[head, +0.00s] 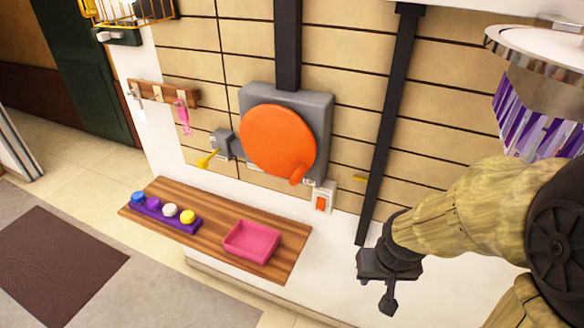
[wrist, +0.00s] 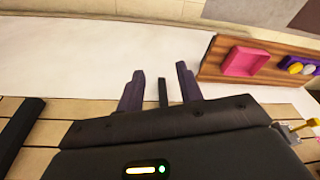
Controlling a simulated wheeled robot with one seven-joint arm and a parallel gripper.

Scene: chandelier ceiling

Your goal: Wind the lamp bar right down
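An orange disc (head: 277,140) with a stubby handle (head: 297,176) at its lower right is mounted on a grey wall box (head: 258,98). My gripper (head: 388,300) hangs to the lower right of the disc, well apart from the handle. In the wrist view my gripper's two dark fingers (wrist: 160,90) stand apart, with a thin dark strip visible between them. I cannot tell whether they touch it. A round lamp fixture with purple and white hanging pieces (head: 535,105) shows at the top right, partly cut off. I cannot make out which part is the lamp bar.
A yellow lever (head: 208,160) and an orange switch (head: 321,203) flank the disc. A sloping black rail (head: 385,130) runs down the wall beside my gripper. Below, a wooden shelf (head: 205,234) holds a pink tray (head: 251,255) and a purple strip with coloured knobs (head: 152,214).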

